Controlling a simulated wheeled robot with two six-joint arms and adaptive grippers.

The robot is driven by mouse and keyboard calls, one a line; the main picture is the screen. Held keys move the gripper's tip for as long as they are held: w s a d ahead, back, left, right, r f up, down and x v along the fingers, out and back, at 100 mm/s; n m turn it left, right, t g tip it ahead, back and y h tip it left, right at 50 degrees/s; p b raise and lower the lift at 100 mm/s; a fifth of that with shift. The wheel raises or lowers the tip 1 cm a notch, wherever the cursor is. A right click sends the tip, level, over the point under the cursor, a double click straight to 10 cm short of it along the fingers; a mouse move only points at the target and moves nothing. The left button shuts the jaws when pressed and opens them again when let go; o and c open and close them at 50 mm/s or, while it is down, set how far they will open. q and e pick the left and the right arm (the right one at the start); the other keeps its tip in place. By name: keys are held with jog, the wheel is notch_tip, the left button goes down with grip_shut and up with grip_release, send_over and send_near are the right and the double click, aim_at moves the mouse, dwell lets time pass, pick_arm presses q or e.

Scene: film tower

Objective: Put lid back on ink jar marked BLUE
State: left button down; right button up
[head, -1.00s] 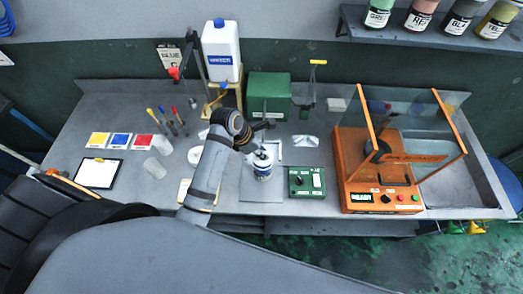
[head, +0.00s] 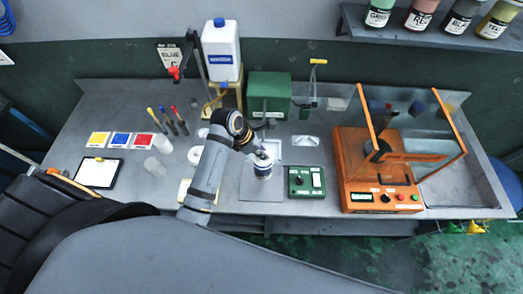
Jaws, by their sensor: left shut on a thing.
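A small white ink jar (head: 263,172) with a dark blue band stands upright on a grey plate (head: 261,196) near the front of the bench. Its lettering is too small to read. My left gripper (head: 261,157) comes in from the left and points down at the jar's top. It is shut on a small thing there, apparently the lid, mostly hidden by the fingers. I cannot tell whether the lid is seated on the jar's rim. My right gripper is not in view.
A green control box (head: 305,181) stands just right of the plate. An orange machine (head: 380,197) with clear panels is further right. A white jug (head: 221,52) and a green box (head: 269,94) stand behind. Cups (head: 155,167) and colour cards (head: 121,140) lie left.

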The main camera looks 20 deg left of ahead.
pick_arm(q)
jog(key=c, duration=0.7)
grip_release()
jog(key=shift+r, duration=3.5)
jog(key=shift+c, duration=0.2)
grip_shut()
jog(key=shift+f, duration=0.4)
